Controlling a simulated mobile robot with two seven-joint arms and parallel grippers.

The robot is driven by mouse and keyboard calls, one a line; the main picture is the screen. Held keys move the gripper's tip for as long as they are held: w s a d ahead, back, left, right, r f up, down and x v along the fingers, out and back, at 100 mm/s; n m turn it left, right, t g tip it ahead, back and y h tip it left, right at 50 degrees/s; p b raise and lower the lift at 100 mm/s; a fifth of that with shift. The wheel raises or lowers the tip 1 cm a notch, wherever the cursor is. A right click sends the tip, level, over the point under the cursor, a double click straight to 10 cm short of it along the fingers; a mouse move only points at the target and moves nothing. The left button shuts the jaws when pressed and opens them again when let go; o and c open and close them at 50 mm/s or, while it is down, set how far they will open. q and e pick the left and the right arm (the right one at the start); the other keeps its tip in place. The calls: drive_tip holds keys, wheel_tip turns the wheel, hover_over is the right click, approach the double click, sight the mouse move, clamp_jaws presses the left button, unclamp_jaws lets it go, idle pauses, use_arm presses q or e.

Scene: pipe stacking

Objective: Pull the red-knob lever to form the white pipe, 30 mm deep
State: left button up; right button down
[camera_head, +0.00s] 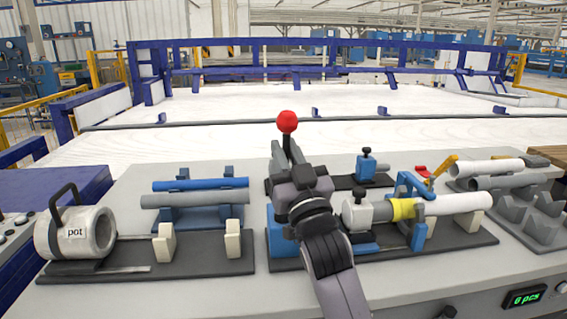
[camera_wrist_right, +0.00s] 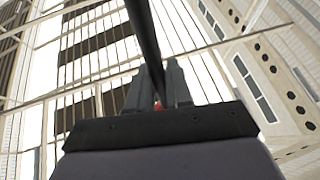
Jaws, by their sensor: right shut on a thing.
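The red knob (camera_head: 287,121) tops a dark upright lever (camera_head: 287,142) at the middle of the bench. My right gripper (camera_head: 284,162) is shut on the lever below the knob and hides the lower part. In the right wrist view, a dark rod (camera_wrist_right: 143,30) runs between the two fingers (camera_wrist_right: 163,85), with a speck of red between them. The white pipe (camera_head: 458,203) lies level in a fixture to the right, with a yellow collar (camera_head: 403,208) near its left end. A grey forming head (camera_head: 356,212) sits left of the collar. My left gripper is not in view.
A blue pipe (camera_head: 200,184) and a grey pipe (camera_head: 195,199) lie on a rack. Several pipes lie at the right near grey V-blocks (camera_head: 510,207). A display (camera_head: 524,297) reads "6 pcs".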

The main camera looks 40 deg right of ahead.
drive_tip(key=shift+s+a+f+n+t+b, duration=0.15)
drive_tip(key=shift+s+a+f+t+b, duration=0.15)
drive_tip(key=shift+s+b, duration=0.3)
drive_tip(key=shift+s+a+f+n+t+b, duration=0.25)
drive_tip(key=shift+s+a+t+b, duration=0.15)
drive_tip(key=shift+b, duration=0.35)
drive_tip(key=shift+s+a+f+n+t+b, duration=0.1)
drive_tip(key=shift+s+a+f+t+b, duration=0.3)
drive_tip(key=shift+b, duration=0.3)
drive_tip(key=shift+s+d+r, duration=0.1)
drive_tip(key=c, duration=1.1)
unclamp_jaws()
drive_tip(key=shift+c, duration=0.2)
drive_tip(key=shift+s+r, duration=0.1)
drive_tip(key=shift+r, duration=0.05)
